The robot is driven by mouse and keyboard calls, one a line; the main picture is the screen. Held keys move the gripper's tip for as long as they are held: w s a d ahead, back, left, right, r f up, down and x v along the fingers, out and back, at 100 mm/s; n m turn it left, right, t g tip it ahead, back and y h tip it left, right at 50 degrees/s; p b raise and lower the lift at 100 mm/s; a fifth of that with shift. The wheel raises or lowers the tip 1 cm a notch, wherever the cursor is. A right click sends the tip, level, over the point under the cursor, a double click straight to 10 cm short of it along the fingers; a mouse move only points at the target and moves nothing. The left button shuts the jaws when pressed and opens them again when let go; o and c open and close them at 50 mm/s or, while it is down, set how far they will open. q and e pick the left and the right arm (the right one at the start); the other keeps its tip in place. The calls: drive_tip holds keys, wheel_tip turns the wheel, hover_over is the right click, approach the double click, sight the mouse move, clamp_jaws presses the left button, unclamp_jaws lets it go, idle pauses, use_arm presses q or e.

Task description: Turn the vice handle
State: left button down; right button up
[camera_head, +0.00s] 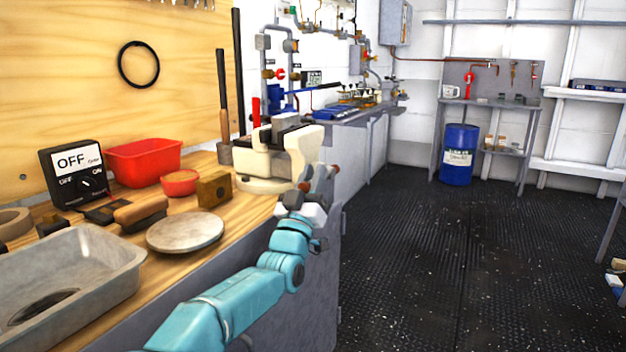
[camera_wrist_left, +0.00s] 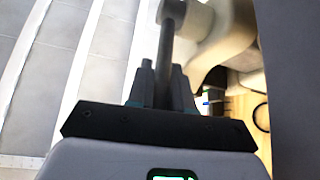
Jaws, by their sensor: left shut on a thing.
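The cream vice (camera_head: 285,152) stands on the wooden bench near its right corner. My left arm reaches up from the bottom, and its gripper (camera_head: 312,193) is at the front of the vice, by the handle. In the left wrist view the handle is a dark bar (camera_wrist_left: 168,50) that runs down between the two fingers of my left gripper (camera_wrist_left: 163,85), which is shut on it. The vice body (camera_wrist_left: 225,35) fills the upper right of that view. In the head view the gripper hides most of the handle. My right gripper is not in view.
The bench holds a metal tray (camera_head: 75,270), a round grey plate (camera_head: 185,231), a wooden block (camera_head: 214,189), red bins (camera_head: 145,160) and an OFF switch box (camera_head: 76,172). The black floor (camera_head: 450,260) to the right is mostly clear.

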use_arm(q)
drive_tip(key=shift+a+r, duration=0.1)
drive_tip(key=c, duration=1.1)
unclamp_jaws()
drive_tip(key=v, duration=0.7)
drive_tip(key=shift+s+f, duration=0.15)
drive_tip(key=shift+f, duration=0.05)
